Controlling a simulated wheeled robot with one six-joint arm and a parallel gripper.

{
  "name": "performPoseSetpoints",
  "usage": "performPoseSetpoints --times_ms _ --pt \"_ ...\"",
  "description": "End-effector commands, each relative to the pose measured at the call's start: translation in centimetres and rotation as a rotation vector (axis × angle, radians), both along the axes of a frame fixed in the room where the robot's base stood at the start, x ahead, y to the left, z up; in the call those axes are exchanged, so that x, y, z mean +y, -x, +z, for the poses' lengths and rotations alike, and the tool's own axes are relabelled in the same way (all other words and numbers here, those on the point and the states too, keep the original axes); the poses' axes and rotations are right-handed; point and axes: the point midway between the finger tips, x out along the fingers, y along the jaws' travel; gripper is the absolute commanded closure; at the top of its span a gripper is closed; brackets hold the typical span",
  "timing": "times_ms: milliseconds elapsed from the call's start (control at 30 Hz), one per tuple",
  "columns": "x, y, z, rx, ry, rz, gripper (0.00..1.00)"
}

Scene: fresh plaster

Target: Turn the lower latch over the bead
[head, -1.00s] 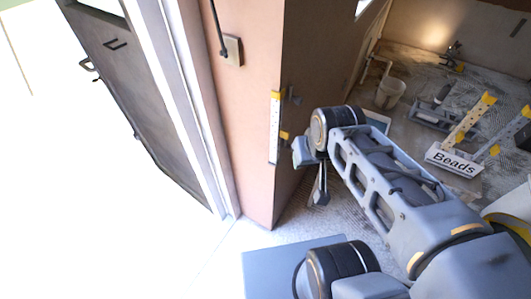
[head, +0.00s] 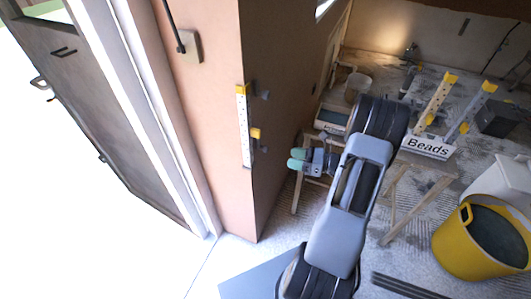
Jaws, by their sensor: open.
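The bead (head: 245,130) is a pale perforated strip standing upright along the outer corner of the pink plaster wall, with a yellow piece at its top. A dark upper latch (head: 261,93) sticks out to the right of the bead's top. The lower latch (head: 256,134), with a yellow part and a dark part under it, sits just right of the bead, about halfway down. I cannot tell whether it overlaps the bead. My gripper (head: 296,160) has teal fingertips pointing left towards the wall. It is open, apart from the lower latch, and to its right and slightly below.
A grey door (head: 85,110) stands at the left. A yellow tub (head: 450,245), a wooden trestle (head: 405,205), and a rack labelled Beads (head: 428,147) stand on the right. The floor below the bead's corner is clear.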

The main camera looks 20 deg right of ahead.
Motion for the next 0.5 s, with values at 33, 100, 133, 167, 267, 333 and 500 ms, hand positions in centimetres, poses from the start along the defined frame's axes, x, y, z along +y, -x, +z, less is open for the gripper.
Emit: performPoseSetpoints --times_ms 33,100,133,167,267,333,500 --pt "-0.9 0.1 -0.9 0.006 -0.040 -0.042 0.46" --pt "-1.8 0.0 -1.5 0.008 -0.079 -0.084 0.46" --pt "-2.0 0.0 -1.6 0.008 -0.090 -0.096 0.46" --pt "-2.2 -0.1 -1.8 0.009 -0.099 -0.105 0.46" --pt "-2.0 -0.7 -1.9 0.010 -0.116 -0.122 0.46" --pt "-1.3 -1.4 -1.9 0.010 -0.119 -0.122 0.46" --pt "1.0 -3.8 -1.8 0.010 -0.117 -0.121 0.46"
